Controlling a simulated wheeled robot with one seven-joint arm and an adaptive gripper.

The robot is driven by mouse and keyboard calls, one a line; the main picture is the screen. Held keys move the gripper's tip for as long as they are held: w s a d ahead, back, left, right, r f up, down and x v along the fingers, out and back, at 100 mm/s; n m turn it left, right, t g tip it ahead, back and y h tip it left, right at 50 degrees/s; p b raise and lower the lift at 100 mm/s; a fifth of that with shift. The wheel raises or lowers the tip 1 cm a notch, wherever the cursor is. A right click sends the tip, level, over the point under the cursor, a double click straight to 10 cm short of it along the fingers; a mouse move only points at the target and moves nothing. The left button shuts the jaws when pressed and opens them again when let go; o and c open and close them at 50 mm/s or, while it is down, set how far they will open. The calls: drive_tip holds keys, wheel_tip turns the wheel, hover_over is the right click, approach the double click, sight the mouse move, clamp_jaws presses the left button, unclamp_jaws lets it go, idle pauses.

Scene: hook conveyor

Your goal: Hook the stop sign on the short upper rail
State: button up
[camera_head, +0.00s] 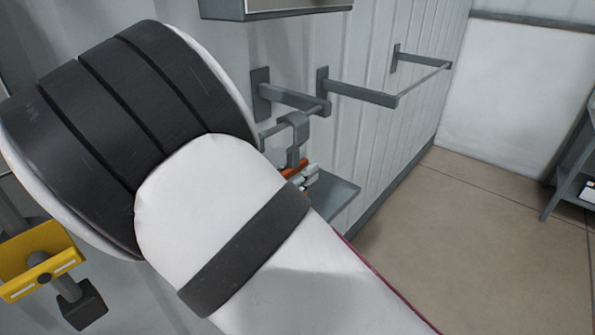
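The short upper rail (318,111) stands out from the wall on a grey bracket. Its left part runs behind my arm. A grey hook-shaped piece (293,126) is at this rail and seems to lie over its bar; I cannot tell whether it bears weight there. Just below it are a small orange-red part and light-grey pieces, which look like part of my gripper (309,176), mostly behind my white arm. Its fingertips are not clearly visible. A thin dark-red edge (385,282) shows along my arm's right side; it may be the stop sign, whose face is hidden.
A longer rail (425,82) on two brackets is to the right. A grey shelf-like plate (335,193) is below the short rail. A yellow fixture (38,262) is at the lower left, and a grey rack (572,175) at the right edge. The floor between is clear.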

clamp_jaws()
unclamp_jaws()
